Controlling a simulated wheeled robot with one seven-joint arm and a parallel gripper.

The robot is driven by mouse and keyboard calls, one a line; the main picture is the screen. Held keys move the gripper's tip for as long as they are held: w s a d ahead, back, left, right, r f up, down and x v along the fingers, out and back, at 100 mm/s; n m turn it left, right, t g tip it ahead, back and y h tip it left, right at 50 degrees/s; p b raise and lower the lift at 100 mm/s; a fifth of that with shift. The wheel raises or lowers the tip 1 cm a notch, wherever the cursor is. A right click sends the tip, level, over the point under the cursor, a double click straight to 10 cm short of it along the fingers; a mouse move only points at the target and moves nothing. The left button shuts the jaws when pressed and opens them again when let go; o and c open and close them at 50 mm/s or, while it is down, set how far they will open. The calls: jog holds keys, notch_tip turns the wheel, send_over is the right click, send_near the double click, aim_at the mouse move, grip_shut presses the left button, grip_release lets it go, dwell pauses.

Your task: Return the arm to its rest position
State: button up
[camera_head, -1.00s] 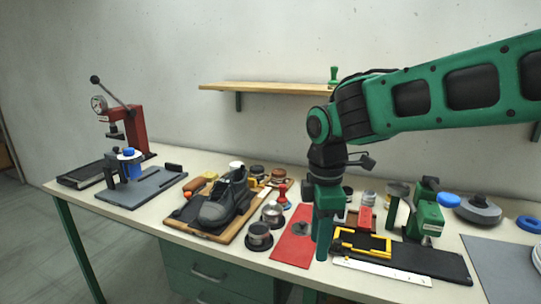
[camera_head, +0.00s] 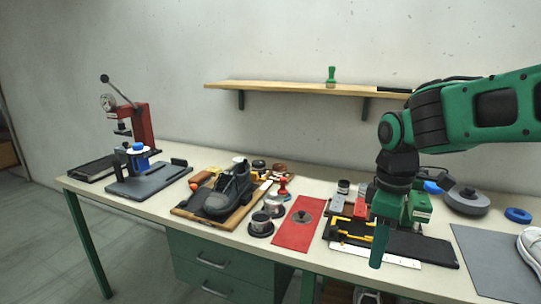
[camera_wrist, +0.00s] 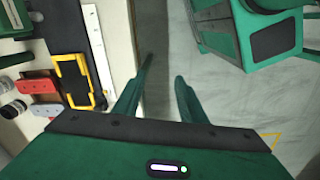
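My green arm (camera_head: 480,112) reaches in from the right in the head view. My gripper (camera_head: 376,258) points down near the table's front edge, before the yellow frame (camera_head: 352,236) and the black mat. In the wrist view my gripper (camera_wrist: 164,76) shows two green fingers apart with nothing between them. Below them are the table's front edge and the grey floor. The yellow frame (camera_wrist: 73,82) lies to the left of the fingers there.
A black shoe (camera_head: 228,193) lies on a wooden board beside several tins. A red mat (camera_head: 299,224) lies left of my gripper. A white shoe (camera_head: 533,246) stands at the right edge. A wall shelf (camera_head: 290,87) holds a green-handled stamp (camera_head: 331,75). A red press (camera_head: 143,128) stands far left.

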jog(key=s+d+f+m, duration=0.2)
jog(key=s+d+m, duration=0.6)
jog(key=s+d, duration=0.1)
jog(key=s+d+f+m, duration=0.3)
jog(key=s+d+m, duration=0.5)
jog(key=s+m, duration=0.1)
jog(key=shift+s+d+m, duration=0.25)
jog(key=shift+d+m, duration=0.05)
jog(key=shift+d, duration=0.05)
jog(key=shift+w+f, duration=0.3)
jog(key=shift+w, duration=0.35)
